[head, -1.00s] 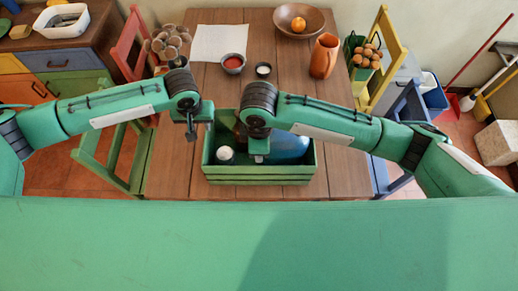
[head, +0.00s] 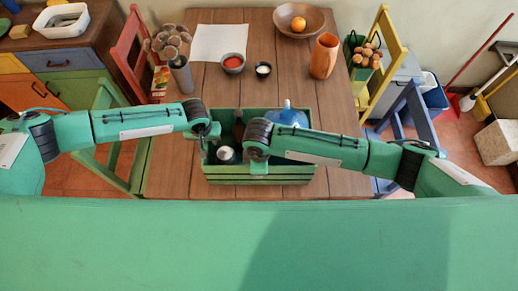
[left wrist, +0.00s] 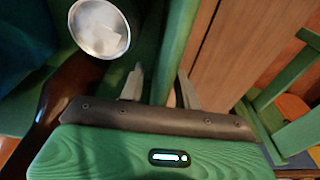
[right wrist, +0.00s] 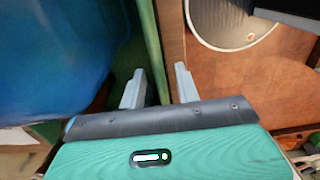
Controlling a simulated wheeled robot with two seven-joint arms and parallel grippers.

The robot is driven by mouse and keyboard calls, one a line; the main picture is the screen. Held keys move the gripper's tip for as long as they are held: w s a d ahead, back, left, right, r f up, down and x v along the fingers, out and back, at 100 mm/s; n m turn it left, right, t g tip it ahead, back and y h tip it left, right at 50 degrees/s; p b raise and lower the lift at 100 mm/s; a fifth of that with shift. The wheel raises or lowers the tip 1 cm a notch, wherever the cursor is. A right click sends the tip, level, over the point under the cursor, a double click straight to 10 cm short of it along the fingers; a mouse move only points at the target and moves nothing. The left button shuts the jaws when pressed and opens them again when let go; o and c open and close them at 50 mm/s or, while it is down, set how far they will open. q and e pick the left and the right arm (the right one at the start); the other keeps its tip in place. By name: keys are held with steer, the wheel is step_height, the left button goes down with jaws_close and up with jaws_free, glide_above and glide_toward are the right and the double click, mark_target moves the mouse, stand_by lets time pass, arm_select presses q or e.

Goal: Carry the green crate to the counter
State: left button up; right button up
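The green crate (head: 302,179) stands on the wooden table (head: 352,180), near its front edge. My left gripper (head: 204,152) is at the crate's left end. In the left wrist view its open fingers (left wrist: 158,88) stand either side of a crate wall. My right gripper is at the crate's near side, its fingertips hidden from the head. In the right wrist view its open fingers (right wrist: 159,90) straddle the green wall (right wrist: 149,45).
A grey vase (head: 180,75) stands behind left. Chairs flank the table: green (head: 110,150), red (head: 131,50), yellow (head: 386,55).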

arm_select(q)
steer(key=shift+c, duration=0.2)
arm_select(e)
steer(key=shift+c, duration=0.2)
arm_select(q)
jaws_close()
arm_select(e)
jaws_close()
arm_select(q)
steer(key=shift+r, duration=0.1)
arm_select(e)
steer(key=shift+r, duration=0.15)
stand_by(0.5)
